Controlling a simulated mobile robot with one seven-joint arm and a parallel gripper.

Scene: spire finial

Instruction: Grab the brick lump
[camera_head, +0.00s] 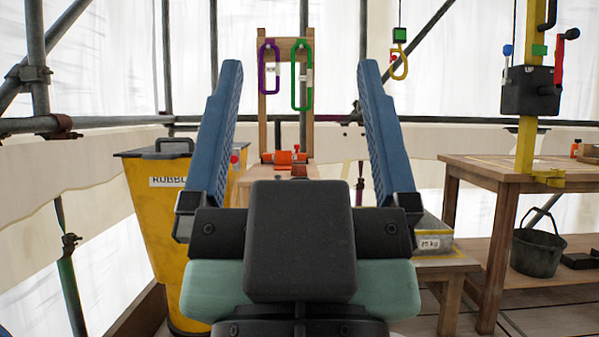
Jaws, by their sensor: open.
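My gripper (296,150) fills the middle foreground, with its two blue ridged fingers wide apart and nothing between them. No brick lump can be made out in this view. A yellow bin (152,225) labelled as rubble stands left of my gripper, with a dark lid closed on top. A grey tray (436,225) marked with a weight in kg sits on a low wooden stand to the right, partly hidden behind my gripper. Its contents cannot be seen well.
A wooden rack (285,45) with purple and green carabiners stands behind, an orange tool (285,157) below it. A wooden table (490,177) with a yellow post (527,140) stands right. A black bucket (537,252) sits on its lower shelf. Scaffold poles surround the space.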

